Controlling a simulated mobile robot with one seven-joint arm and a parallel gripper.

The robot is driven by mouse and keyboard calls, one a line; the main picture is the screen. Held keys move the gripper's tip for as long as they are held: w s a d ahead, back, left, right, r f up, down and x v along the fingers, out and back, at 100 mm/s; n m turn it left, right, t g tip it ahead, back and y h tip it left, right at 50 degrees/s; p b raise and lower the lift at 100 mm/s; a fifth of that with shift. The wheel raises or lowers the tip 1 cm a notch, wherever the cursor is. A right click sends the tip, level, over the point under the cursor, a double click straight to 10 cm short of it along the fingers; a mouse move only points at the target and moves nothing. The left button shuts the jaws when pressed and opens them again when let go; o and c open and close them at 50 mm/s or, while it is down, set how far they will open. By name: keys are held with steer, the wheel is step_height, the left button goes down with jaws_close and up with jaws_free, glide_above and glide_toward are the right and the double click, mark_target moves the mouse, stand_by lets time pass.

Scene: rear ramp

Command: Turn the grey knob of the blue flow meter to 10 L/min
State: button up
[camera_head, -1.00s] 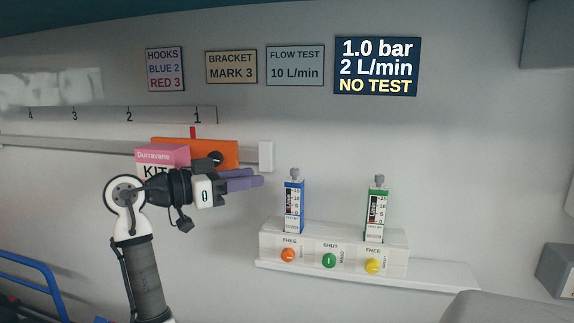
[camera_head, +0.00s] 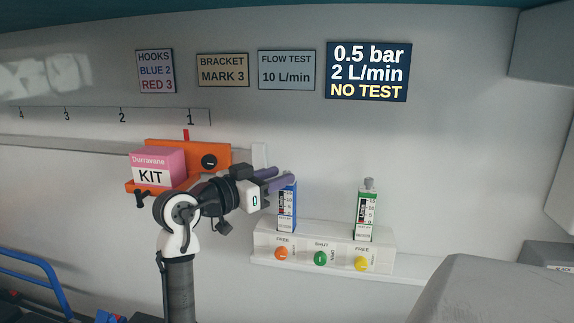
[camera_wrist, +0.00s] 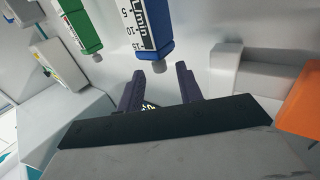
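The blue flow meter (camera_head: 287,207) stands upright at the left of a white panel, its scale facing out. The wrist view shows it (camera_wrist: 148,30) upside down, with its grey knob (camera_wrist: 159,66) at its end. In the head view my fingers cover most of that knob. My gripper (camera_head: 281,178) is at the meter's top. In the wrist view my gripper (camera_wrist: 160,72) is open, with its purple fingertips to either side of the knob and visible gaps. I cannot tell whether the knob lies fully between them. The display (camera_head: 367,71) reads 0.5 bar, 2 L/min, NO TEST.
A green flow meter (camera_head: 366,210) stands to the right on the same panel (camera_head: 330,238), above orange, green and yellow knobs. A sign (camera_head: 286,70) reads FLOW TEST 10 L/min. A pink KIT box (camera_head: 157,166) sits on an orange bracket (camera_head: 215,157) at left.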

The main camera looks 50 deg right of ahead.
steer(key=shift+s+d+p, duration=0.15)
steer(key=shift+d+p, duration=0.05)
steer(key=shift+d, duration=0.7)
steer(key=shift+s+d+p, duration=0.1)
steer(key=shift+d+p, duration=0.1)
steer(key=shift+d, duration=0.65)
jaws_close()
